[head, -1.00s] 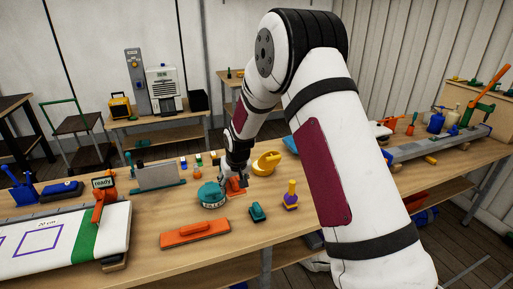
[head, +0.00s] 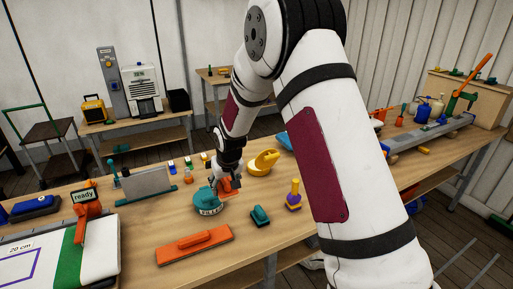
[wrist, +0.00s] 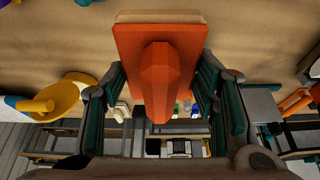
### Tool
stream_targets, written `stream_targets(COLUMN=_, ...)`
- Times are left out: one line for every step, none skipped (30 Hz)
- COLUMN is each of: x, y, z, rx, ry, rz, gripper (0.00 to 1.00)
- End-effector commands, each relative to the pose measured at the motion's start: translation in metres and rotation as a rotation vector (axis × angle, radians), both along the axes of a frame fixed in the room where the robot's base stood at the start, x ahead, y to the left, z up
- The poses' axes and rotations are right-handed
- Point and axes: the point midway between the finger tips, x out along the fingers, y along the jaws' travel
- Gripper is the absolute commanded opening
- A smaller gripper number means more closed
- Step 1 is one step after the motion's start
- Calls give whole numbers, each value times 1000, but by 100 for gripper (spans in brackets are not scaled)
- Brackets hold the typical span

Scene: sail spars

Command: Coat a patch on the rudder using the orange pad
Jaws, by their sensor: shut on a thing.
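The orange pad (wrist: 125,42), with an upright orange handle (wrist: 160,85) and a pale underside edge, fills the middle of the wrist view. My gripper (wrist: 160,95) is shut on it, one dark-green-lined finger at each side. In the head view my gripper (head: 226,172) holds the pad (head: 230,187) just behind and right of a teal tin (head: 208,203) lettered like "FILLER". The gap under the pad is hard to judge. The white rudder (head: 62,272), with a green band (head: 98,255) and part of a purple outlined patch (head: 20,273), lies at the lower left, cut off.
An orange clamp (head: 82,222) with a "ready" sign stands at the rudder's edge. A long orange float (head: 194,245), a small teal block (head: 260,217), a purple-handled tool (head: 294,197) and a yellow piece (head: 263,162) lie near the tin. Bare bench shows left of the tin.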

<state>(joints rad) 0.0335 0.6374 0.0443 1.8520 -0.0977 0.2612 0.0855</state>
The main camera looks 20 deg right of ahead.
Motion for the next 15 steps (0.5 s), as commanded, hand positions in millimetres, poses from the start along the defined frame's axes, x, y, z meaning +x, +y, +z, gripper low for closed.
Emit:
stream_targets(x=8, y=0, z=-8, rx=0, ry=-1, rz=0, gripper=31)
stream_targets(x=9, y=0, z=-11, rx=0, ry=0, rz=0, gripper=31)
stream_targets(x=11, y=0, z=-14, rx=0, ry=-2, rz=0, gripper=31)
stream_targets(x=12, y=0, z=-17, rx=0, ry=-1, rz=0, gripper=31)
stream_targets(x=13, y=0, z=-21, rx=0, ry=-1, rz=0, gripper=31)
stream_targets(x=16, y=0, z=-26, rx=0, ry=-1, rz=0, gripper=31)
stream_targets(x=17, y=0, z=-31, rx=0, ry=0, rz=0, gripper=31)
stream_targets(x=18, y=0, z=-36, rx=0, ry=0, rz=0, gripper=31)
stream_targets(x=19, y=0, z=-42, rx=0, ry=-1, rz=0, gripper=31)
stream_targets(x=20, y=0, z=-47, rx=0, ry=-1, rz=0, gripper=31)
stream_targets(x=19, y=0, z=-52, rx=0, ry=-1, rz=0, gripper=31)
stream_targets(x=19, y=0, z=-58, rx=0, ry=0, rz=0, gripper=31)
stream_targets(x=18, y=0, z=-63, rx=0, ry=-1, rz=0, gripper=31)
stream_targets(x=17, y=0, z=-68, rx=0, ry=0, rz=0, gripper=31)
stream_targets(x=17, y=0, z=-73, rx=0, ry=-2, rz=0, gripper=31)
